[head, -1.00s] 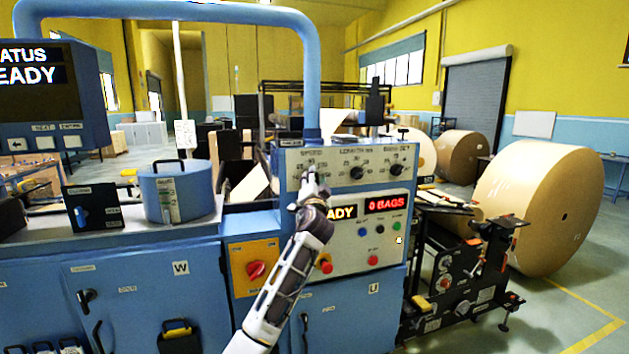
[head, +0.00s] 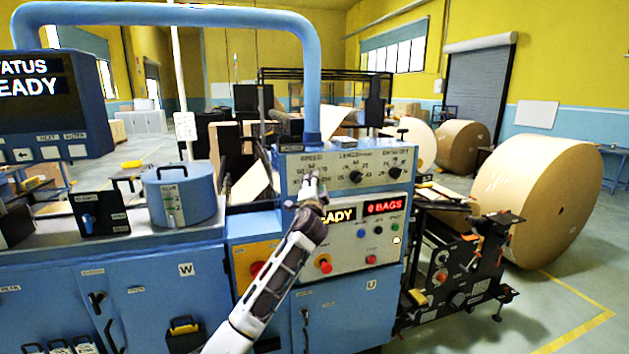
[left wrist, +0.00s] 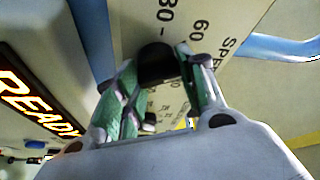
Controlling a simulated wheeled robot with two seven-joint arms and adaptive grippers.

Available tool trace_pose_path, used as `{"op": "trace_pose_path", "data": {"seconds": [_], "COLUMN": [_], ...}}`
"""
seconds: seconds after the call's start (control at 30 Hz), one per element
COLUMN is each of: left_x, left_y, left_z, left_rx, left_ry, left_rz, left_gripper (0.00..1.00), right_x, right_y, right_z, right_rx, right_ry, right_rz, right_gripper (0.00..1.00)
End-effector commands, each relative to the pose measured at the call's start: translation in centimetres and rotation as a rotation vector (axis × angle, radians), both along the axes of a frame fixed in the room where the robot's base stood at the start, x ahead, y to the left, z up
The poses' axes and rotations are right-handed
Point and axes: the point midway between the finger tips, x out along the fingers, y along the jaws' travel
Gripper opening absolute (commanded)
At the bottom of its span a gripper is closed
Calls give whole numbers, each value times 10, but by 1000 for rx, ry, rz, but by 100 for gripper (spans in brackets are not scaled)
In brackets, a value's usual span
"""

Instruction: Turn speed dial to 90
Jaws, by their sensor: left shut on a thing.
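The speed dial (left wrist: 157,66) is a black knob on the pale control panel (head: 290,165), at the panel's upper left. My left gripper (head: 311,183) is at the dial in the head view and hides most of it. In the left wrist view the left gripper (left wrist: 158,75) has its green-padded fingers on both sides of the black knob, shut on it. The dial's pointer cannot be made out. My right gripper is not in view.
Two more black dials, a middle one (head: 355,177) and a right one (head: 395,172), sit on the same panel. Below them are a red "0 BAGS" display (head: 385,206) and several small buttons. A blue pot (head: 182,195) stands on the counter at left. Large paper rolls stand at right.

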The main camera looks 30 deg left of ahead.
Motion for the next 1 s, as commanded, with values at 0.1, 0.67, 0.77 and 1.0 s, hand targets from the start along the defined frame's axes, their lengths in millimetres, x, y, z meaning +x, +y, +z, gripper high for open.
{"op": "trace_pose_path", "data": {"seconds": [0.1,0.67,0.77,1.0], "left_x": [0,0,0,0], "left_y": [0,0,0,0], "left_z": [1,1,0,0], "left_rx": [28,190,224,274], "left_ry": [36,224,263,324], "left_rz": [0,0,0,-1], "left_gripper": [16,16,16,16], "right_x": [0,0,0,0], "right_y": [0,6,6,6], "right_z": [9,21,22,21], "right_rx": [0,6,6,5], "right_ry": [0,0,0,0], "right_rz": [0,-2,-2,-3], "right_gripper": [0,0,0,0]}}
